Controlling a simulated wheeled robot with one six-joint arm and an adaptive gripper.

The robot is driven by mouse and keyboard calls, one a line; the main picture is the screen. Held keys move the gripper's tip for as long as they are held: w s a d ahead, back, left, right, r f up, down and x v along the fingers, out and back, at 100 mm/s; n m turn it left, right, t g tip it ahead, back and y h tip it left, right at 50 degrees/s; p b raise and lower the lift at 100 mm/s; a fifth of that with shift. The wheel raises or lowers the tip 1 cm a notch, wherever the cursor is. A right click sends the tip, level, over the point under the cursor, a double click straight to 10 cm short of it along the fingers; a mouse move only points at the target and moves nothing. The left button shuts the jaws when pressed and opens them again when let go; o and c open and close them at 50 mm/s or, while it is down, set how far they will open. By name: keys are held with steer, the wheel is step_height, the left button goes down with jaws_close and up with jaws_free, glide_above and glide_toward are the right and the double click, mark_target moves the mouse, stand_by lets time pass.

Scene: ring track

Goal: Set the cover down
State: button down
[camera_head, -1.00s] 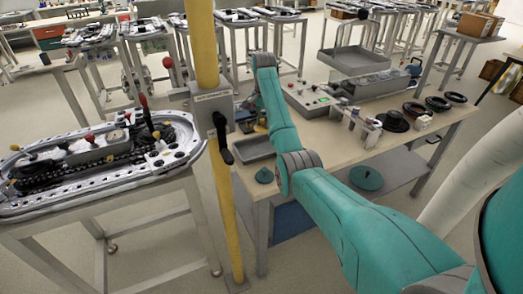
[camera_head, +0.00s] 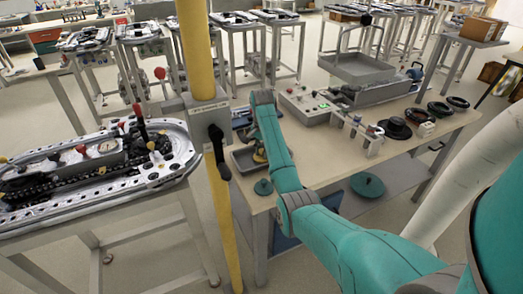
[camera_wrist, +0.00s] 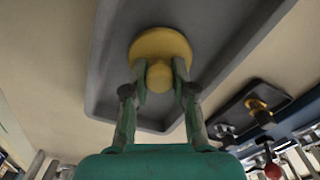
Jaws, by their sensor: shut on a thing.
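The cover is a yellow round piece with a central knob (camera_wrist: 159,47) in the wrist view. My gripper (camera_wrist: 160,76) is shut on its knob, one green finger on each side. The cover is over the grey tray (camera_wrist: 113,75); I cannot tell whether it touches the tray floor. In the head view a yellow bit of the cover (camera_head: 259,156) shows beside my arm, over the same tray (camera_head: 239,160) at the bench's left end. My arm hides the gripper and most of the cover there.
A yellow post (camera_head: 217,190) with a black handle stands left of the bench. A control box (camera_head: 305,104) stands behind.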

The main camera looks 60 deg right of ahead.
steer(key=shift+f, duration=0.1)
steer(key=c, duration=0.9)
jaws_free()
steer(key=shift+c, duration=0.2)
